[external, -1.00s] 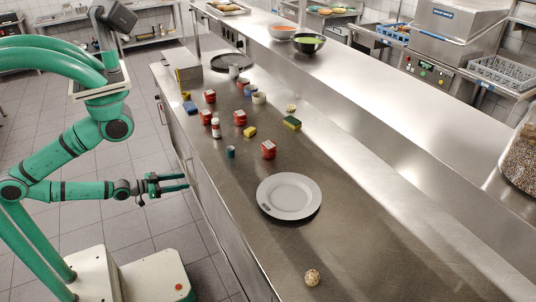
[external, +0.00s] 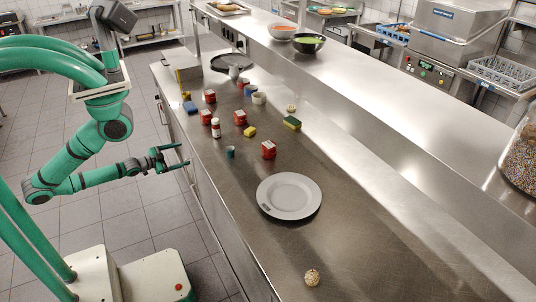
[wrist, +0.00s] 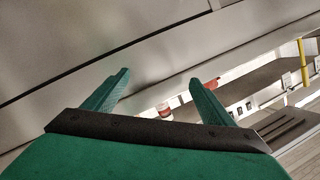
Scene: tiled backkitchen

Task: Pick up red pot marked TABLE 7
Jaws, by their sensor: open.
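Several small red pots with pale tops stand on the steel counter. My gripper (external: 181,155) is open and empty beside the counter's left edge, apart from every pot. In the wrist view its two fingers (wrist: 158,78) are spread; a red patch shows beyond the right finger, too small to identify.
A white plate (external: 289,197) and a speckled ball (external: 312,277) lie on the near counter (external: 400,265). The counter's side edge lies beside my gripper.

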